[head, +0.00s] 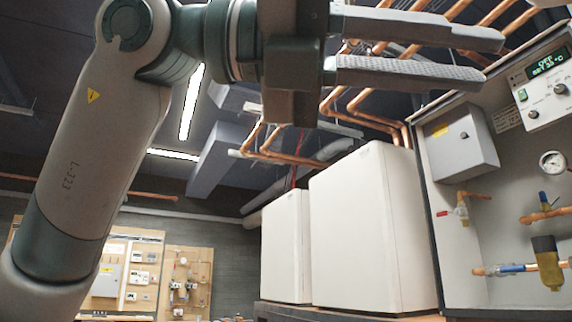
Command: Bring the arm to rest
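My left arm comes in from the left and is raised high. Its gripper (418,48) is at the top of the head view and points right. Its two long grey fingers lie one above the other with a clear gap between them. Nothing shows between the fingers. It is held up in front of copper pipes and the upper edge of a control panel, and I cannot tell how far off they are. My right gripper is not in view.
Two white heat pump units (360,235) stand side by side at the centre right. A grey control panel (455,215) with a display, gauge and valves fills the right. Copper pipes (368,112) run overhead. Wooden boards with equipment (185,280) stand at the back left.

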